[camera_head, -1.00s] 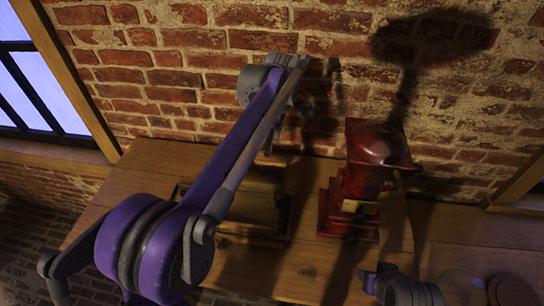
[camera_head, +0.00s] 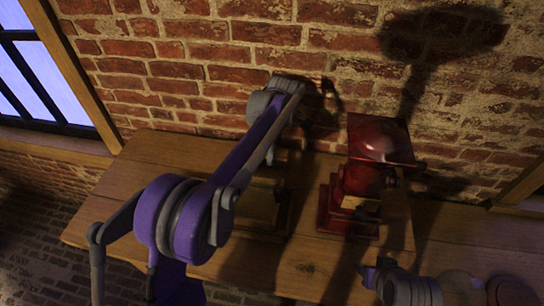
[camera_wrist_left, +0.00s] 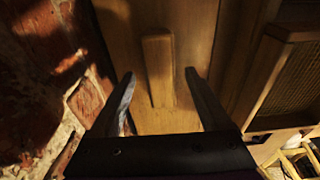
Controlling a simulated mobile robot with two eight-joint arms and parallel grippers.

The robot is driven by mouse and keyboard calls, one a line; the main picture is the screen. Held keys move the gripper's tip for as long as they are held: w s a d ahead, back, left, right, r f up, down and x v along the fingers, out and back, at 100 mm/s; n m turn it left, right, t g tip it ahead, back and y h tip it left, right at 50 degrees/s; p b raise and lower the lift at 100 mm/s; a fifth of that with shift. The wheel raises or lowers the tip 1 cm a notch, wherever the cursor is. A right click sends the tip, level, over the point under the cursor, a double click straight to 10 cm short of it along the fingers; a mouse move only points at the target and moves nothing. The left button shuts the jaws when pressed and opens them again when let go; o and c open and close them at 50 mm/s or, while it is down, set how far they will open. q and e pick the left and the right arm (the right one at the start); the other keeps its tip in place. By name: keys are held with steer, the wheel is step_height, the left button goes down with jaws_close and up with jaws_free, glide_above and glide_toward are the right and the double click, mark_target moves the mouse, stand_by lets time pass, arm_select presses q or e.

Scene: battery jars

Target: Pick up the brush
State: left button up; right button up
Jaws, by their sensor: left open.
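A narrow wooden block, which looks like the brush (camera_wrist_left: 158,70), lies on the wooden bench top in the left wrist view. My left gripper (camera_wrist_left: 158,78) is open, with one finger on each side of the block and a visible gap on both sides. I cannot tell how far above the bench the fingertips are. Bristles are not visible. In the head view my left arm hides most of the gripper and the brush.
A red machine (camera_head: 365,180) stands on the bench (camera_head: 150,180), right of my left arm. A wooden box or tray (camera_head: 262,208) lies partly behind that arm. The brick wall (camera_head: 200,80) is close behind. A mesh-panelled wooden piece (camera_wrist_left: 292,78) shows at right in the wrist view.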

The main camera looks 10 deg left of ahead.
arm_select(q)
steer(key=shift+f, duration=0.6)
steer(key=shift+f, duration=0.25)
jaws_close()
stand_by(0.5)
